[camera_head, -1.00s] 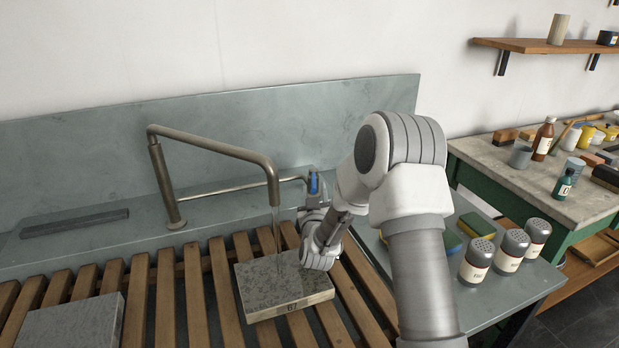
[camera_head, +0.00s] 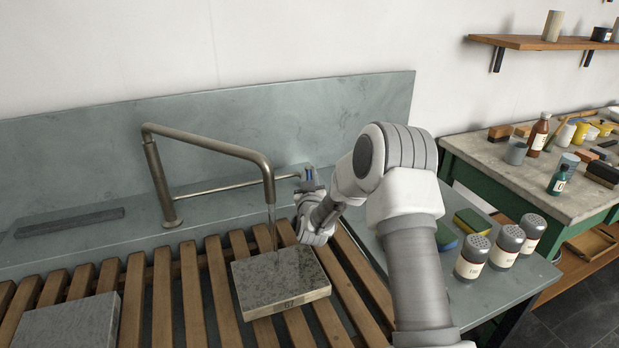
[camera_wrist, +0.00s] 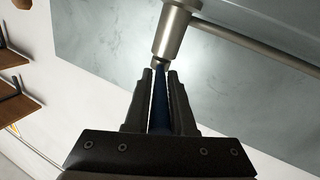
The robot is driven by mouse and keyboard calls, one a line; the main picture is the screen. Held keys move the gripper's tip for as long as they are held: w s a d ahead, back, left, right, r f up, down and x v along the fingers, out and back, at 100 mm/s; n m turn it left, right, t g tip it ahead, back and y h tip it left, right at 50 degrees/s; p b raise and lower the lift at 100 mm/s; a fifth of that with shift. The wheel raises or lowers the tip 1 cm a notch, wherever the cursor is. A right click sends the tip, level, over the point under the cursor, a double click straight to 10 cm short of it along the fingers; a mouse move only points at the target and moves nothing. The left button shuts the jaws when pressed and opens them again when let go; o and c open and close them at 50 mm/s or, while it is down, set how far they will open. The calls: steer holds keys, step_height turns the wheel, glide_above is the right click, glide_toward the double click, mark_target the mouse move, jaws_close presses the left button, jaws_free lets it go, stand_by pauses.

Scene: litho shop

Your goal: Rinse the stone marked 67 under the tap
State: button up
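The stone marked 67 (camera_head: 280,283) is a grey slab with a dark, wet-looking, mottled top. It lies flat on the slatted wooden rack, its number on the front edge. The bent metal tap (camera_head: 215,146) stands behind it, and a thin stream of water (camera_head: 271,228) falls from its spout onto the stone. My gripper (camera_head: 308,180) is at the tap's blue lever, right of the spout. In the wrist view my gripper's dark fingers (camera_wrist: 160,78) lie on either side of the blue lever (camera_wrist: 160,100), closed on it. The lever's lower part is hidden by the gripper.
The slatted rack (camera_head: 190,290) holds another grey stone (camera_head: 68,322) at the lower left. A dark bar (camera_head: 68,222) lies on the back ledge. Several shakers (camera_head: 473,258) and sponges (camera_head: 472,221) stand right of my arm. A cluttered worktable (camera_head: 500,185) is farther right.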

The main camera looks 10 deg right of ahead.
jaws_close()
stand_by(1.1)
